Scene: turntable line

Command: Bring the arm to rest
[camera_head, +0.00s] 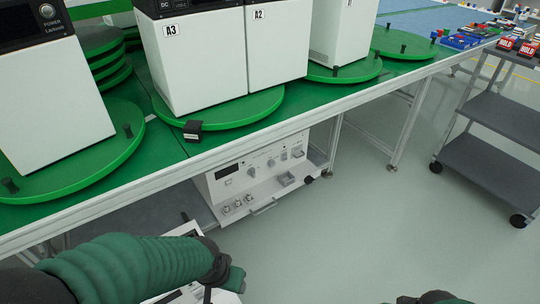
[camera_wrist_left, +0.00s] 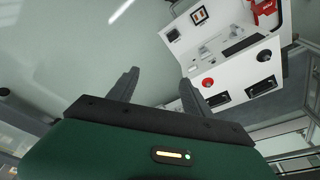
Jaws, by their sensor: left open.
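My left arm (camera_head: 125,268) reaches in from the lower left of the head view, in front of and below the edge of the green-topped line. My left gripper (camera_wrist_left: 158,88) is open in the left wrist view, with its two dark fingers apart and nothing between them. In the head view its fingers are hard to make out. A small dark and green part of my right arm (camera_head: 432,298) shows at the bottom edge; its gripper fingers are out of the picture.
The line edge (camera_head: 235,145) runs above my left arm, carrying green turntables (camera_head: 240,106) with white units (camera_head: 205,75). A white test device (camera_head: 262,170) sits on a lower shelf. A grey cart (camera_head: 500,165) stands right. Open floor (camera_head: 370,230) lies between.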

